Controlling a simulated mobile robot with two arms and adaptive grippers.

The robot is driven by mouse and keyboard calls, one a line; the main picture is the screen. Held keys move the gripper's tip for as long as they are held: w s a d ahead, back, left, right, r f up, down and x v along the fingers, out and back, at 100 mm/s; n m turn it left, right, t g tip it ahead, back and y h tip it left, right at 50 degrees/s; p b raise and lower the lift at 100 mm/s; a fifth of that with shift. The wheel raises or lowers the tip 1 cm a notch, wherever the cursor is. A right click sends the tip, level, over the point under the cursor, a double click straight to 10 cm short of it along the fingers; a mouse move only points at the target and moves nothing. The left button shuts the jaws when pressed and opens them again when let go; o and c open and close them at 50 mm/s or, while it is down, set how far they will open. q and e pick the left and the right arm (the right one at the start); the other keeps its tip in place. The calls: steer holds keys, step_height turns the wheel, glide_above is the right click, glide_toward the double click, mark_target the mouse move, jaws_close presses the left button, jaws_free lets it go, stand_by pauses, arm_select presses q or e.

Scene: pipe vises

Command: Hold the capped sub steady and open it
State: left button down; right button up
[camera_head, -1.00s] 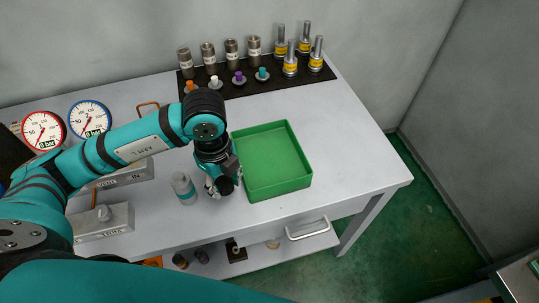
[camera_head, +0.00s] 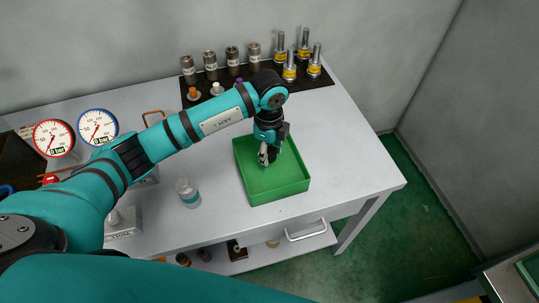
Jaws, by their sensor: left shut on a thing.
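My left gripper (camera_head: 266,158) is over the green tray (camera_head: 290,191), pointing down, its fingers low inside the tray's walls. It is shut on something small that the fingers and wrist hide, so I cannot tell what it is. Several grey metal cylinders (camera_head: 210,66) stand upright on the black mat at the back. My right gripper is not in view.
Coloured-knob pieces (camera_head: 193,93) and yellow-banded fittings (camera_head: 314,61) stand on the black mat (camera_head: 312,83). Two round gauges (camera_head: 54,138) and grey blocks (camera_head: 124,224) are at the left, partly behind my arm. The table right of the tray is clear.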

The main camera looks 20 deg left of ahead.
mark_target(270, 152)
arm_select(q)
step_height(270, 152, down, 3)
steer(key=shift+w+d+f+p, duration=0.1)
steer(key=shift+p, duration=0.65)
steer(key=shift+f, duration=0.15)
steer(key=shift+f, duration=0.1)
steer(key=shift+f, duration=0.15)
steer(key=c, duration=0.8)
jaws_free()
